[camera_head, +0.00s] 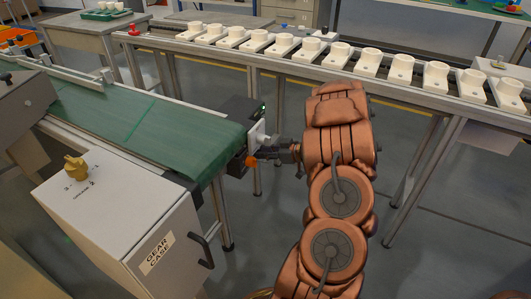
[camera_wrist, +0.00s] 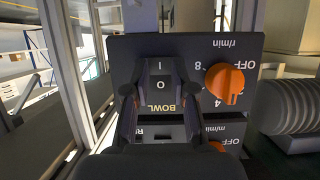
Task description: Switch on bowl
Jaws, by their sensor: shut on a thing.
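The bowl switch (camera_wrist: 161,76) is a dark rocker marked I above O, on a black control panel (camera_wrist: 205,50) in the wrist view. A "BOWL" label sits just below it. An orange knob (camera_wrist: 224,84) with a dial marked OFF is to its right. My gripper (camera_wrist: 160,92) has one finger at each side of the rocker and is shut on it. Which end of the rocker is pressed in, I cannot tell. In the head view, my gripper (camera_head: 275,147) is at the panel at the end of the green conveyor (camera_head: 150,125); my fingertips are too small there to make out.
Part of a second knob (camera_wrist: 217,146) and label show below in the wrist view. In the head view, a grey gear case (camera_head: 130,225) stands front left. A long rack (camera_head: 300,65) with several white holders runs behind. Open floor (camera_head: 440,230) lies to the right.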

